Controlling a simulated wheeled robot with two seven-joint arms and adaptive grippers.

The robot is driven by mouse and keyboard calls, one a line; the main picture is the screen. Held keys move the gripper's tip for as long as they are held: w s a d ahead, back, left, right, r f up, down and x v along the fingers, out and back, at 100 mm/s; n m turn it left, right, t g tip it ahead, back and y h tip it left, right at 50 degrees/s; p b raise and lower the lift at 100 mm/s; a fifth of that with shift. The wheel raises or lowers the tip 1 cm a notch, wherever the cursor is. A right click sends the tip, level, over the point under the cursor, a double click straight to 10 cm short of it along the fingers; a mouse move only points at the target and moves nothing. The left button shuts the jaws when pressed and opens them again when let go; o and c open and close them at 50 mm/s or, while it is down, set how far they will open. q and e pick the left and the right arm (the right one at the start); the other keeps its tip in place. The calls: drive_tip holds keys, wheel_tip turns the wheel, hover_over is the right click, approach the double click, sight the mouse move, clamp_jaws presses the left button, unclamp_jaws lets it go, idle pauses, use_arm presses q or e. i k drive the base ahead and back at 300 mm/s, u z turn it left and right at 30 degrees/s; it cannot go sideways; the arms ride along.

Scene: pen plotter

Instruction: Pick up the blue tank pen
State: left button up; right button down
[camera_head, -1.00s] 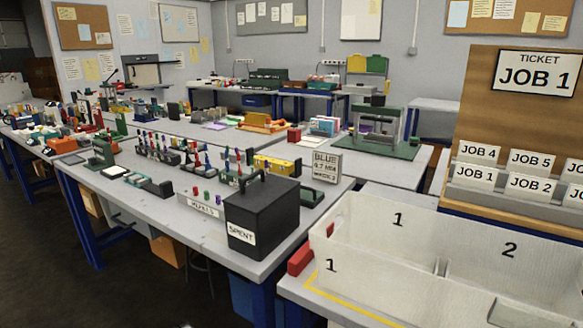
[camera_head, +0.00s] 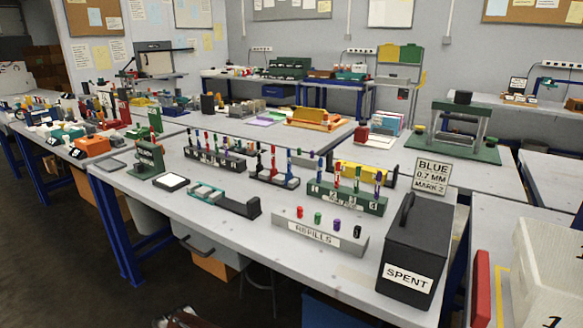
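Several upright pens stand in a left rack (camera_head: 215,160), a middle rack (camera_head: 274,177) and a green right rack (camera_head: 347,199) on the bench. A blue pen (camera_head: 289,162) shows in the middle rack, and blue also shows among the pens of the right rack. The pens are too small to tell which one is the blue tank pen. A sign (camera_head: 432,176) behind the black box reads BLUE 0.7 MM MARK 2. Neither gripper can be made out. A small reddish-brown and metallic piece shows at the bottom edge, possibly part of my own arm.
A grey REFILLS block (camera_head: 319,232) with several coloured refills stands in front of the right rack. A black SPENT box (camera_head: 413,250) stands at the bench's right end. A red block (camera_head: 481,288) and a white tray (camera_head: 548,265) are farther right. Bare bench (camera_head: 240,240) lies in front.

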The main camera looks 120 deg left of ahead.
sight(319, 174)
drive_tip(key=k, duration=1.2)
drive_tip(key=u, duration=1.5)
